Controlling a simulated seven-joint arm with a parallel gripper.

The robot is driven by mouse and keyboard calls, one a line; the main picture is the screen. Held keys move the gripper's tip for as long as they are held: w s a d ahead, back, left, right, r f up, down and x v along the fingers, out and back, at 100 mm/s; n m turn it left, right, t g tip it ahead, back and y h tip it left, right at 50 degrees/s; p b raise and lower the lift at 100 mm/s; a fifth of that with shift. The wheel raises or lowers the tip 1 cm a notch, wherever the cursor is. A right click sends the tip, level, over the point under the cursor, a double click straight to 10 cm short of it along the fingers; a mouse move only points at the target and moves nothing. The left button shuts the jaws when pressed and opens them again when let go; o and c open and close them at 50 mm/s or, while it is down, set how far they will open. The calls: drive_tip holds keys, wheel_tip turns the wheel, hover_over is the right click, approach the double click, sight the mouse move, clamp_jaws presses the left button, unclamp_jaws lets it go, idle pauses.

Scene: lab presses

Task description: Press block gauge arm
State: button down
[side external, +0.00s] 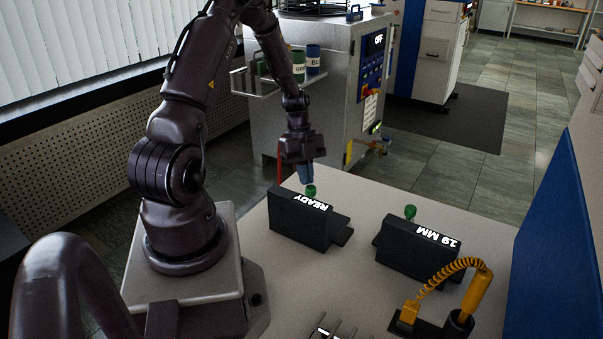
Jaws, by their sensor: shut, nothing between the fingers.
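Two dark gauge units stand on the pale table, and no label tells which is the block gauge. The left unit (297,222) has a lit display that reads READY. The right unit (417,250) has a lit display that reads 19 MM. A green knob (311,190) shows just behind the left unit, and another green knob (410,211) shows behind the right one. My gripper (306,180) points down, shut and empty, just above the left green knob. I cannot tell whether its fingertips touch the knob.
A yellow coiled cable (450,270) and its dark holder stand at the front right. Metal prongs (330,331) show at the bottom edge. A blue panel (548,250) borders the table on the right. The table between the two units is clear. A grey machine (335,95) stands behind.

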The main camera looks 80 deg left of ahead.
drive_tip(key=shift+w+d+m, duration=0.15)
drive_tip(key=shift+d+m, duration=0.15)
drive_tip(key=shift+m, duration=0.4)
drive_tip(key=shift+g, duration=0.3)
drive_tip(key=a+r, duration=0.7)
drive_tip(key=r, duration=0.2)
drive_tip(key=shift+s+a+r, duration=0.25)
drive_tip(key=shift+s+r, duration=0.05)
drive_tip(key=shift+s, duration=0.1)
